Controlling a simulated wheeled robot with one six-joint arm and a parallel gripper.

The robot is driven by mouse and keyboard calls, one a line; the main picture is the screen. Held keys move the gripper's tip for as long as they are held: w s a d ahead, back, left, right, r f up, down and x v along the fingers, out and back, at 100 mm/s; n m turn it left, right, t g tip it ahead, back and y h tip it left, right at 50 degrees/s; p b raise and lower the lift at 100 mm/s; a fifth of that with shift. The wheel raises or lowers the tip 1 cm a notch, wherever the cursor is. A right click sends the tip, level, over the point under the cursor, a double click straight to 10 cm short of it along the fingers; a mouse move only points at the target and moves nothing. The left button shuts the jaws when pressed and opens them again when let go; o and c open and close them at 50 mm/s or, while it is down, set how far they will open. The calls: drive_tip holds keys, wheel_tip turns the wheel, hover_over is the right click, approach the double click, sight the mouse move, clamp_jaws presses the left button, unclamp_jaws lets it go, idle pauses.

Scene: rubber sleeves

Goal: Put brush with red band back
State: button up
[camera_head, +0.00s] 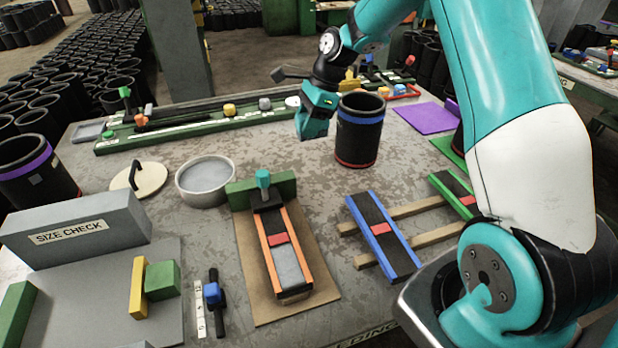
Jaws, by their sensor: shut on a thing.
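My gripper (312,130) is teal and points down over the back middle of the table. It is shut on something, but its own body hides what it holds. I cannot make out a brush with a red band. Just right of the gripper stands an upright black sleeve (358,135) with a blue band near its top and a red band at its foot. The gripper overlaps its left edge in the picture; I cannot tell if they touch. A thin dark piece (291,74) shows left of my wrist; I cannot tell what it is.
An orange-edged fixture (292,270) and a blue-edged one (381,232) lie in front. A round grey dish (206,181), a lid (138,181) and a grey size-check block (75,232) are to the left. A green rack (190,128) runs along the back. A purple mat (424,118) lies right.

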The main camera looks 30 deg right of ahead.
wheel_tip(320, 180, down, 15)
drive_tip(key=shift+f+p, duration=0.2)
drive_tip(key=shift+p, duration=0.4)
drive_tip(key=shift+f, duration=0.1)
drive_tip(key=o, duration=0.9)
